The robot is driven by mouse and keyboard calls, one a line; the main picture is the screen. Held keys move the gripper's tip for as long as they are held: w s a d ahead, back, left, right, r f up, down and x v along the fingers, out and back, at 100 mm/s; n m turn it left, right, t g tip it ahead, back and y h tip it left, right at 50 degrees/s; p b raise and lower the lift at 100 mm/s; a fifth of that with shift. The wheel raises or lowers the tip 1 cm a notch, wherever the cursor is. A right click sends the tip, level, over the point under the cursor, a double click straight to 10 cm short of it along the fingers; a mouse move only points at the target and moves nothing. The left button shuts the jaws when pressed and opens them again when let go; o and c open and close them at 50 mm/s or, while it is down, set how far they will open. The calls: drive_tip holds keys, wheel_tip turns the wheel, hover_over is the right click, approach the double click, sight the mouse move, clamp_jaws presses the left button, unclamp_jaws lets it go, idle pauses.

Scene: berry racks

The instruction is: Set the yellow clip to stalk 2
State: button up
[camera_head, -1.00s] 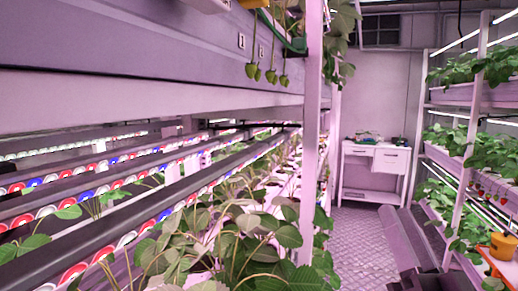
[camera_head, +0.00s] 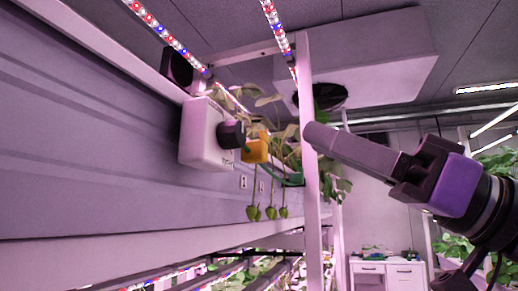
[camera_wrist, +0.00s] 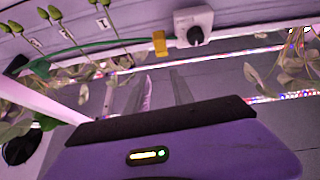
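The yellow clip (camera_head: 256,148) sits beside a white box's black knob, at the near end of the green line, in the head view. It also shows in the wrist view (camera_wrist: 160,43). Several stalks with green berries (camera_head: 268,213) hang over the rack's front panel to its right; small number labels (camera_head: 243,182) are on the panel behind them, and "1" is the nearest to the clip. Stalk 2's exact stem is hard to single out. My gripper (camera_wrist: 147,90) shows two fingers apart with nothing between them. In the head view it points left, right of the stalks, apart from the clip.
A pale upright post (camera_head: 310,180) stands between the stalks and my gripper's side. A large ceiling unit (camera_head: 370,60) hangs above. The aisle leads to a white table (camera_head: 385,272); plant racks line the right.

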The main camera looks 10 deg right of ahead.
sight(266, 153)
drive_tip(key=shift+g+h, duration=0.5)
drive_tip(key=shift+g, duration=0.3)
drive_tip(key=w+a, duration=0.1)
drive_tip(key=a, duration=0.1)
drive_tip(key=w+a+p, duration=0.1)
drive_tip(key=a, duration=0.2)
drive_tip(key=w+a+p, duration=0.1)
drive_tip(key=w+a, duration=0.1)
drive_tip(key=shift+a, duration=0.35)
clamp_jaws()
idle(0.6)
